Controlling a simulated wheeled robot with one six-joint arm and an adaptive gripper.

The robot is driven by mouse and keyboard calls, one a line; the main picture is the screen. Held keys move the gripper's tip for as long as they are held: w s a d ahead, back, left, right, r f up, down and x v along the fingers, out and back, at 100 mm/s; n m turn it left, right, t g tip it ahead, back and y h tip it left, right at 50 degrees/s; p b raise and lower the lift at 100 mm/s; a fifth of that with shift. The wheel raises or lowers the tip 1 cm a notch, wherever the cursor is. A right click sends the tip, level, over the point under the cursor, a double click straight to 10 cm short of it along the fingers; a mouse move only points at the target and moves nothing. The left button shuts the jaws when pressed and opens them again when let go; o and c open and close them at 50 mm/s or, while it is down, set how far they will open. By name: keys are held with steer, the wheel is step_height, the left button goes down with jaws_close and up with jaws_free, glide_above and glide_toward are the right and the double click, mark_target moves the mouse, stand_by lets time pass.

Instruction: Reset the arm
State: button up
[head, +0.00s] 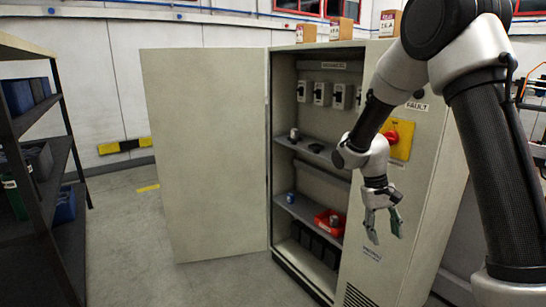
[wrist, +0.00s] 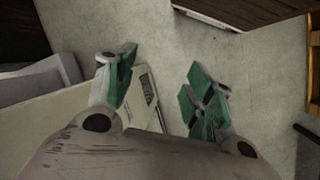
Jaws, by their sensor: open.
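My arm comes in from the right in the head view, bent downward in front of the open grey cabinet (head: 435,150). My gripper (head: 383,238) points down, open and empty, in front of the cabinet's right part. In the wrist view my gripper (wrist: 158,88) shows its two green-padded fingers spread apart, with nothing between them but floor and part of a pale panel.
The cabinet door (head: 200,150) stands wide open to the left. Inside are a red bin (head: 330,222), a blue item (head: 290,198) and several switches. A red knob on a yellow plate (head: 398,140) is behind my wrist. A dark shelf rack (head: 40,170) stands far left. Floor between is clear.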

steer(key=s+d+r+t+y, duration=0.1)
steer(key=s+d+r+t, duration=0.1)
steer(key=s+r, duration=0.8)
steer(key=s+d+r+t+y, duration=0.1)
steer(key=s+r+t, duration=0.4)
steer(key=s+r, duration=0.6)
steer(key=shift+s+d+y, duration=0.3)
steer(key=shift+s+d, duration=0.5)
steer(key=shift+d, duration=0.1)
